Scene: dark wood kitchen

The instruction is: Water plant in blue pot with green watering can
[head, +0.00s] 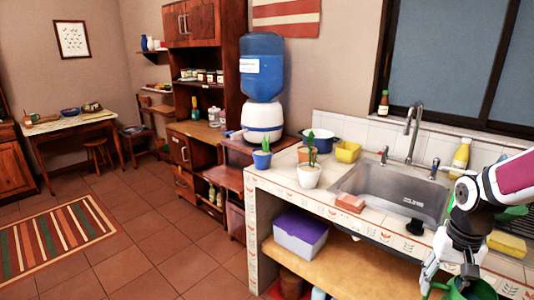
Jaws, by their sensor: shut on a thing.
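The blue pot (262,161) with a small green plant stands on the left end of the tiled counter. My gripper (450,278) is at the bottom right, in front of the counter's front edge. It is shut on the green watering can (478,291), whose lower part is cut off by the frame's bottom edge. The can's spout cannot be made out clearly. My gripper and can are far to the right of the blue pot and nearer to me.
A white pot (309,176) with a taller green plant stands right of the blue pot. A yellow container (348,152), a dark blue pot (319,138), a brick-coloured block (350,202) and the sink (400,190) share the counter.

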